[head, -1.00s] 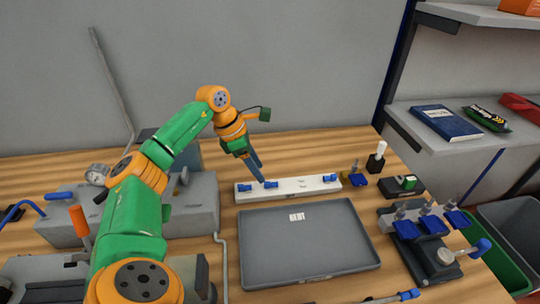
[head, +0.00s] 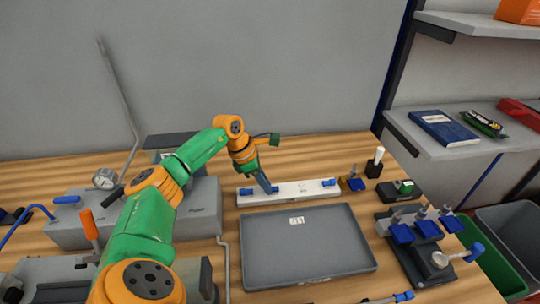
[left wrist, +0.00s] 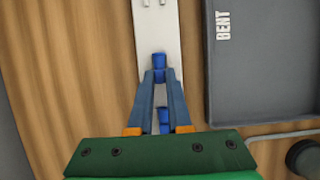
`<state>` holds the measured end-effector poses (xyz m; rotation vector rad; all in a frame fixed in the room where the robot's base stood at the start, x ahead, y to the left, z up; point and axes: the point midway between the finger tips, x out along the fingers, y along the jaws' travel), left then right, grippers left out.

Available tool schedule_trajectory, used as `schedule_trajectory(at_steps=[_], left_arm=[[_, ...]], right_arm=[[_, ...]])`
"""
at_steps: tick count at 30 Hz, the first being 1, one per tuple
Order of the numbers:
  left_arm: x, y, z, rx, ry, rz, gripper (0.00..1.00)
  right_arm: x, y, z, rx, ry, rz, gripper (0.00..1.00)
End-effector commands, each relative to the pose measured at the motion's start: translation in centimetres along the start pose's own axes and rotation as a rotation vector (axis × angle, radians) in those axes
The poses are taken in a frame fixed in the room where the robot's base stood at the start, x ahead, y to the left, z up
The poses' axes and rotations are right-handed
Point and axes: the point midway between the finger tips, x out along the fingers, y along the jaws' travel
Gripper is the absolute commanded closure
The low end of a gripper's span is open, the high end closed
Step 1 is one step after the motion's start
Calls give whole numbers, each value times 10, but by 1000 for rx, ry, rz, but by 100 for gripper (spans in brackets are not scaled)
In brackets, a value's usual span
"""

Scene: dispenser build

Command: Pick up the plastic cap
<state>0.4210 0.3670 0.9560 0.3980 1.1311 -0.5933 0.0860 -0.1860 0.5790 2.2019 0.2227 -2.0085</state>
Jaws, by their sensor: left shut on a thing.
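A long white strip (head: 300,191) lies on the wooden bench with small blue plastic caps on it. One blue cap (head: 246,192) is at its left end and another (head: 329,183) at its right end. My left gripper (head: 271,189) reaches down to the strip. In the left wrist view, its fingers (left wrist: 159,76) are shut on a blue cap (left wrist: 159,60), which shows just past the tips. Another blue cap (left wrist: 164,116) shows between the fingers, nearer the palm. I cannot tell whether the held cap touches the strip. My right gripper is not in view.
A grey tray (head: 308,277) marked BENT lies in front of the strip. Blue-topped fixtures (head: 425,229) stand at the right. A black holder with a white-topped bottle (head: 375,164) is behind them. A grey machine block with a gauge (head: 105,179) stands left.

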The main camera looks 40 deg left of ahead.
Motion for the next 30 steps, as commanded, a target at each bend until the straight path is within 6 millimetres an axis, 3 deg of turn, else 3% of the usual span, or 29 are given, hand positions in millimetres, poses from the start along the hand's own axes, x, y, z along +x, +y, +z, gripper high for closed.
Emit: schedule_trajectory(at_steps=[5, 9, 16, 24, 30], left_arm=[[-5, 1, 2, 0, -1, 2, 100], [-28, 1, 12, 1, -6, 4, 100], [-68, -34, 68, 8, -8, 3, 100], [-78, -83, 124, 6, -3, 0, 100], [-81, -96, 140, 0, -1, 0, 100]], right_arm=[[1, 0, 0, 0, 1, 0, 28], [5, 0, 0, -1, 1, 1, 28], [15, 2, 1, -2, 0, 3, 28], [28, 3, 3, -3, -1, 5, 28], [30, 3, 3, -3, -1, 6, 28]])
